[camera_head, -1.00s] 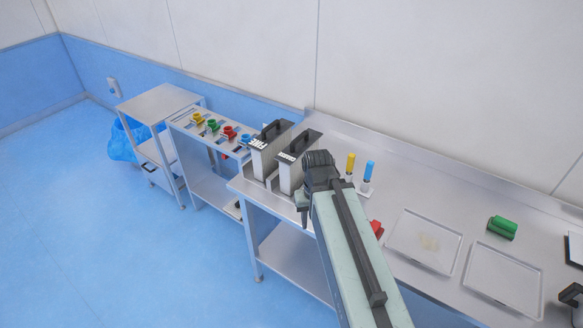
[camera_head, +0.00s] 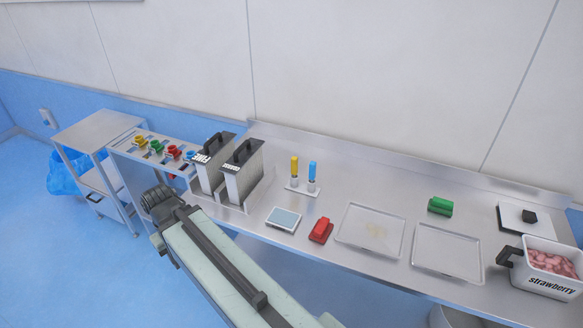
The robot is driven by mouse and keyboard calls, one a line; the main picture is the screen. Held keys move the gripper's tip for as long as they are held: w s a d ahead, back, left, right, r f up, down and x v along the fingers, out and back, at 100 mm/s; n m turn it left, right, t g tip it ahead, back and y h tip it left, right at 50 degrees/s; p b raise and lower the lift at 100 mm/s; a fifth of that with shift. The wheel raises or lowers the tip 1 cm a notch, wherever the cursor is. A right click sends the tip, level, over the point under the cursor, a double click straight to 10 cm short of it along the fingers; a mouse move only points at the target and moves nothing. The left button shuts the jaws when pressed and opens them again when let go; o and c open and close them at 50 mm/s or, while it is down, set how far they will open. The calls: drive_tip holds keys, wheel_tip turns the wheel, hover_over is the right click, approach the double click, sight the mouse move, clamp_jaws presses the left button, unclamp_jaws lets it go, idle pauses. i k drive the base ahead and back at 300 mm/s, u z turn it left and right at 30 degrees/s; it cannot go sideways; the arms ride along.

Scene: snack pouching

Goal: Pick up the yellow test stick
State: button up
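The yellow test stick (camera_head: 294,167) stands upright in a small pale holder (camera_head: 302,187) on the steel counter, towards the back. A blue stick (camera_head: 312,171) stands upright just to its right in the same holder. My arm reaches in from the bottom, and its dark far end (camera_head: 160,202) is to the left of and nearer than the yellow stick, well apart from it. Only a small dark part shows below that end, and the fingertips cannot be made out. Nothing touches the yellow stick.
Two dark-lidded metal bins (camera_head: 242,172) stand left of the sticks. A side bench (camera_head: 128,146) holds coloured items.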

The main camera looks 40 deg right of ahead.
sight(294, 159)
drive_tip(key=u, duration=0.05)
drive_tip(key=i, duration=0.95)
drive_tip(key=z, duration=0.05)
